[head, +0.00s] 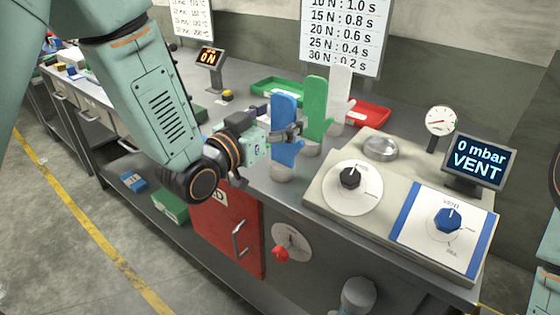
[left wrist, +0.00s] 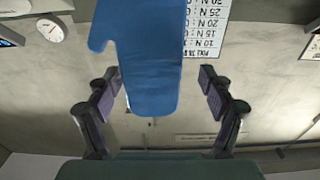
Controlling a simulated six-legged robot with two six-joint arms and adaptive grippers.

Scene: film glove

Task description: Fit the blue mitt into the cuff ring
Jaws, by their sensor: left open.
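The blue mitt (head: 284,112) stands upright with its thumb out, on a pale round stand (head: 282,172) at the bench's front edge. My left gripper (head: 292,131) is at the mitt's middle, its jaws open. In the left wrist view the blue mitt (left wrist: 150,55) appears upside down between the two spread fingers (left wrist: 162,88), with a gap visible on each side. A round silver piece (head: 381,147) sits on the console top; I cannot tell whether it is the cuff ring. My right gripper is not in view.
A green mitt (head: 316,108) and a white mitt (head: 340,92) stand close behind the blue one. A green tray (head: 277,87) and a red tray (head: 371,114) lie behind them. The console (head: 326,192) with two dials and a "0 mbar VENT" display (head: 478,158) fills the right.

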